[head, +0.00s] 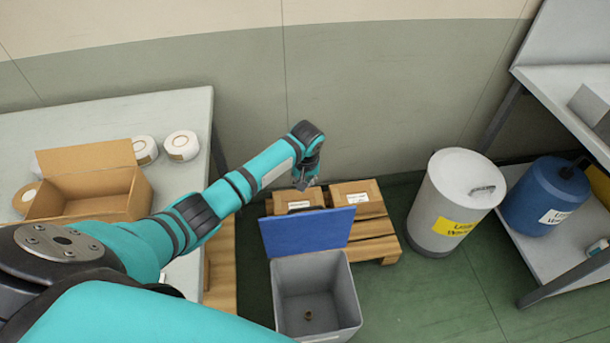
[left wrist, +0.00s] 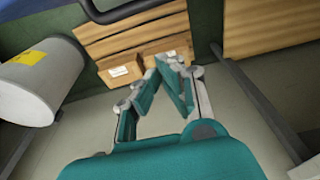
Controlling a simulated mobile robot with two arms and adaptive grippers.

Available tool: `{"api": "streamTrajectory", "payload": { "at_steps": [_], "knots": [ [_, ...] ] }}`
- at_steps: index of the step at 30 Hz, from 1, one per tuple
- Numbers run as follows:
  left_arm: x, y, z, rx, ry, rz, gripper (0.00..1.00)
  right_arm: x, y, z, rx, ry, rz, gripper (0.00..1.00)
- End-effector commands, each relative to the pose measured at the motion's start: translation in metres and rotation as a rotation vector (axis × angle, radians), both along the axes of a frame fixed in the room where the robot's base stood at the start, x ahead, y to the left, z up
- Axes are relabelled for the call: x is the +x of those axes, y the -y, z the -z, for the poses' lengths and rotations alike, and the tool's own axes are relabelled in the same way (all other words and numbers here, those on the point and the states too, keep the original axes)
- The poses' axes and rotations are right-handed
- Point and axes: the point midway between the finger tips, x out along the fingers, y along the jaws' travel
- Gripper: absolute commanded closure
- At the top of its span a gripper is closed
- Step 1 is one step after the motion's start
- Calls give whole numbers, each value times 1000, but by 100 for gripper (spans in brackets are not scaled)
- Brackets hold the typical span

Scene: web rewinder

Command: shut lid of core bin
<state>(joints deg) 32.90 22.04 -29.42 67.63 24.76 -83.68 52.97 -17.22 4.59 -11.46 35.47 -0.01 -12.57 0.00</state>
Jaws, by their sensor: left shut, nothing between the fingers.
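The core bin (head: 338,293) is a grey open-topped box on the green floor, with a small brown item at its bottom. Its blue lid (head: 306,230) stands up, open, along the bin's far edge. My left gripper (head: 306,184) is above and behind the lid, over the pallet and apart from the lid. In the left wrist view the left gripper (left wrist: 172,64) has its fingertips together with nothing between them. My right gripper is in neither view.
A wooden pallet (head: 378,248) with two labelled boxes lies behind the lid. A white drum (head: 455,200) stands to its right, and a blue container (head: 545,197) is on a shelf. A table (head: 190,110) with a cardboard box (head: 100,190) and rolls is at left. Floor right of the bin is clear.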

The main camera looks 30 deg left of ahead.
Motion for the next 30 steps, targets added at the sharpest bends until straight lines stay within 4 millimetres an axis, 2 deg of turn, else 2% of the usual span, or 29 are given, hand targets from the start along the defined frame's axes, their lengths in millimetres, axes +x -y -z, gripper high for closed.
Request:
{"api": "streamTrajectory", "payload": {
  "at_steps": [1, 5, 7, 15, 30],
  "knots": [
    [1, -1, 11, 2, -3, -1, 100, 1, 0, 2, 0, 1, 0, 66],
    [4, -3, 32, 1, -3, 1, 100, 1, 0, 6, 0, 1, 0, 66],
    [-3, 3, 26, 1, 1, 5, 100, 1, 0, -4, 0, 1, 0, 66],
    [-25, 18, 23, 1, 0, 4, 100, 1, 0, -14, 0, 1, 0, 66],
    [-29, 21, 23, 4, 3, 2, 100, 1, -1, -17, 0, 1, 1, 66]
  ]
}}
